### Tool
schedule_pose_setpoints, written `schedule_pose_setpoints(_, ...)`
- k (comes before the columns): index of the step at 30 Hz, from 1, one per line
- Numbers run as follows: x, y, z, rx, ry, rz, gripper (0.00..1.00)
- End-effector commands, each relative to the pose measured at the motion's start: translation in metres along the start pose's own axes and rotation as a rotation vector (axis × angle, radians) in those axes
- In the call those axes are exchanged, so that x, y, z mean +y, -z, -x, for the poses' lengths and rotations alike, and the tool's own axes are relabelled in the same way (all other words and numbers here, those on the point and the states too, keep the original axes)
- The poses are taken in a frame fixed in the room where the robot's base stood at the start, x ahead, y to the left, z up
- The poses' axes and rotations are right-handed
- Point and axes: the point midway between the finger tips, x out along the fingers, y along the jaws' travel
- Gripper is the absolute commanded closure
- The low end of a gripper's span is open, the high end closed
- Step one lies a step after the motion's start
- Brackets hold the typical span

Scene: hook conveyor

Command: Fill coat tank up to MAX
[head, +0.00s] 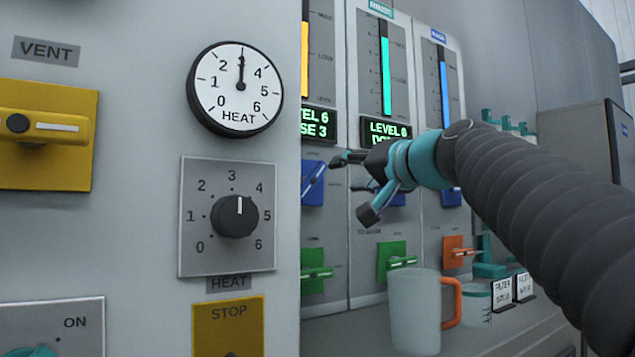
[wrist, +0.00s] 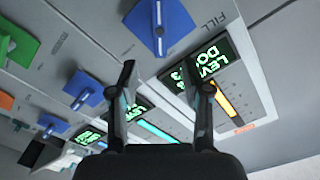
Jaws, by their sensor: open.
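My gripper (head: 355,187) is open and empty in front of the blue handles of the tank panel. In the wrist view its two fingertips (wrist: 162,75) stand apart, below a blue handle (wrist: 160,26) beside the word FILL. Tank columns carry an orange gauge (head: 304,58), a teal gauge (head: 386,76) and a blue gauge (head: 444,88). The left display (head: 318,122) reads level 6, dose 3. The middle display (head: 384,131) reads level 0, its lower line partly hidden. The left blue handle (head: 313,184) is beside my gripper. I cannot read which tank is coat.
Green handles (head: 393,262) and an orange handle (head: 459,251) sit lower on the panel. A translucent mug (head: 413,310) with an orange grip stands below. The near panel has a yellow VENT handle (head: 45,125) and HEAT knob (head: 234,216). Teal hooks (head: 507,123) are at right.

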Motion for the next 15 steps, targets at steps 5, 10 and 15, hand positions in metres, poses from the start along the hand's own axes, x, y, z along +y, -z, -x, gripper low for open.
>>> schedule_pose_setpoints(5,-0.001,0.0,-0.024,-0.004,0.001,-0.001,0.52)
schedule_pose_setpoints(10,-0.001,-0.001,-0.056,-0.005,0.001,-0.001,0.52)
schedule_pose_setpoints(15,-0.001,0.0,-0.087,-0.005,-0.001,0.0,0.52)
